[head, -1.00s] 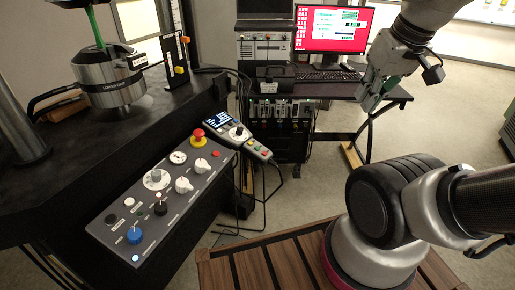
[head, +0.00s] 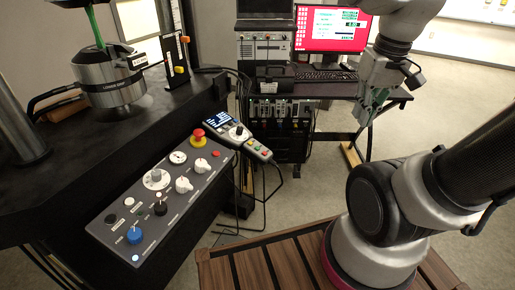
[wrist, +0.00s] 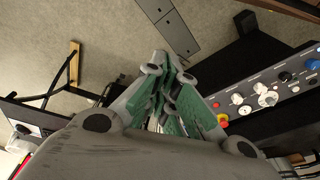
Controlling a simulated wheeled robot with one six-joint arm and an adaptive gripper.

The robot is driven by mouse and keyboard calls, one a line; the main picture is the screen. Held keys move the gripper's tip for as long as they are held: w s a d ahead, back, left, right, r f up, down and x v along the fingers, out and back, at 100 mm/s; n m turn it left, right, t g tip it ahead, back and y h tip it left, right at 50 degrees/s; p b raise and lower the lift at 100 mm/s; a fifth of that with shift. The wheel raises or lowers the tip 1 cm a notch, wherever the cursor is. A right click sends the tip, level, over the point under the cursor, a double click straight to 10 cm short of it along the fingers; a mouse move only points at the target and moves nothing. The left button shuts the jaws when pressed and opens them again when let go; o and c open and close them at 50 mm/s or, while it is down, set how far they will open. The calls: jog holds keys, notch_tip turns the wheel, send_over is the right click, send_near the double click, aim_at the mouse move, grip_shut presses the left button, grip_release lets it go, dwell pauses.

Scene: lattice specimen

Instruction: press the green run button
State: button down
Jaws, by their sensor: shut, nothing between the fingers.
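The grey control panel (head: 203,196) slopes along the front of the black bench in the head view. It carries pale knobs, a black knob (head: 160,207), a blue knob (head: 134,235) and a red mushroom button (head: 198,137). A small greenish spot (head: 141,213) shows left of the black knob, too small to tell as the run button. My gripper (head: 364,117) is shut and empty, high at the right and well apart from the panel. In the wrist view my gripper (wrist: 162,62) has its green-padded fingers together, with the panel (wrist: 247,99) to its right.
A handheld pendant (head: 240,136) with several small coloured buttons lies beside the panel's far end. A metal cylinder fixture (head: 110,83) stands on the bench. A desk with a red-screened monitor (head: 331,30) is behind. Floor (head: 300,204) shows between bench and arm.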

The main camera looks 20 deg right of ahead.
jog(key=w+a+f+m+g+y, duration=0.1)
jog(key=w+a+f+m+y, duration=0.35)
jog(key=f, duration=0.25)
jog(key=w+a+f+m+g+y, duration=0.1)
jog(key=w+a+f+m+y, duration=0.4)
jog(key=f, duration=0.3)
jog(key=w+a+m+t, duration=0.2)
jog(key=w+t, duration=0.1)
jog(key=w, duration=0.5)
jog(key=w+a+m+t, duration=0.2)
jog(key=w+t, duration=0.1)
jog(key=w, duration=0.5)
jog(key=shift+w+a+f+t+y, duration=0.25)
jog(key=shift+w+f+t+y, duration=0.05)
jog(key=shift+t+y, duration=0.1)
jog(key=shift+f, duration=0.1)
send_over(259, 152)
jog(key=shift+s+d+f, duration=0.1)
jog(key=shift+f, duration=4.1)
jog(key=shift+f, duration=0.1)
jog(key=shift+f, duration=0.3)
